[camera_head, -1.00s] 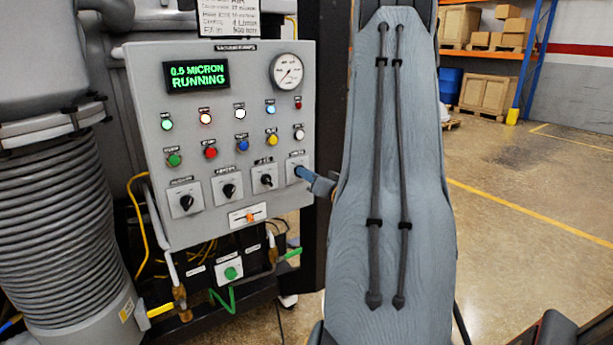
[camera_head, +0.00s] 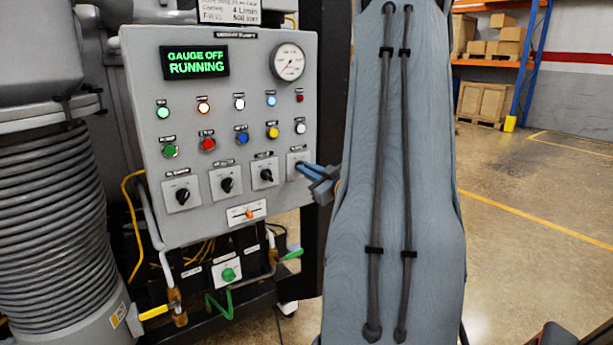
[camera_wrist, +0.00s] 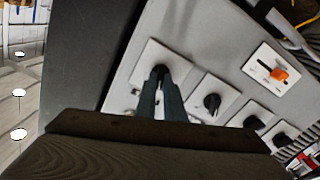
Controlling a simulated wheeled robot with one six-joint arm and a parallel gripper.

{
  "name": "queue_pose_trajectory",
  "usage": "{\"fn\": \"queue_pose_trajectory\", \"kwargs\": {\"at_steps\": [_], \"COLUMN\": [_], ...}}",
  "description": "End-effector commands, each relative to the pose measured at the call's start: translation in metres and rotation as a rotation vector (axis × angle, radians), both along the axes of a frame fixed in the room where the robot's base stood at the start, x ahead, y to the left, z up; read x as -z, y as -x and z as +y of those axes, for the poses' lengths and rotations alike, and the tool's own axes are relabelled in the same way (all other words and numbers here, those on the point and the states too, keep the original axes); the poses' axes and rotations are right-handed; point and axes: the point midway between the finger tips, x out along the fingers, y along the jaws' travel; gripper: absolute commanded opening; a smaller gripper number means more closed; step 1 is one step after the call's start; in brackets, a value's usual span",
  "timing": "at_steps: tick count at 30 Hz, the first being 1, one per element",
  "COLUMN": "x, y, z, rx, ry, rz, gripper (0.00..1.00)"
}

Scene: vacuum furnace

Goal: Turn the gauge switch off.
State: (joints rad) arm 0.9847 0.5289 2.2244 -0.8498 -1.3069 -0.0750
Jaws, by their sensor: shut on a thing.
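The control panel (camera_head: 225,120) is a grey box with a display (camera_head: 195,63) that reads "GAUGE OFF RUNNING". A row of rotary switches crosses its lower part. My gripper (camera_head: 304,168) is at the rightmost switch plate (camera_head: 292,160) in the head view. In the wrist view my gripper (camera_wrist: 160,78) is shut on that switch's black knob (camera_wrist: 160,72), which the fingers mostly hide. The knob's exact angle cannot be told. The neighbouring black knob (camera_wrist: 212,102) stands free beside the fingers.
An orange slider (camera_head: 249,213) sits below the switches, and a green knob (camera_head: 229,274) is lower down. Coloured buttons and lamps fill the panel above. A ribbed grey hose (camera_head: 50,220) stands to the left. Open floor (camera_head: 530,220) lies to the right.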

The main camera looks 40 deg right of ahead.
Motion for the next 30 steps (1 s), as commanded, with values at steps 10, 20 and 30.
{"fn": "queue_pose_trajectory", "kwargs": {"at_steps": [10, 20, 30], "x": [0.0002, -0.0006, -0.0005], "y": [-0.0004, -0.0002, -0.0002], "z": [0.0005, 0.0006, 0.0006], "rx": [0.000, 0.000, 0.000], "ry": [0.146, 0.175, 0.175], "rz": [0.023, 0.030, 0.030], "gripper": [0.00, 0.00, 0.25]}}
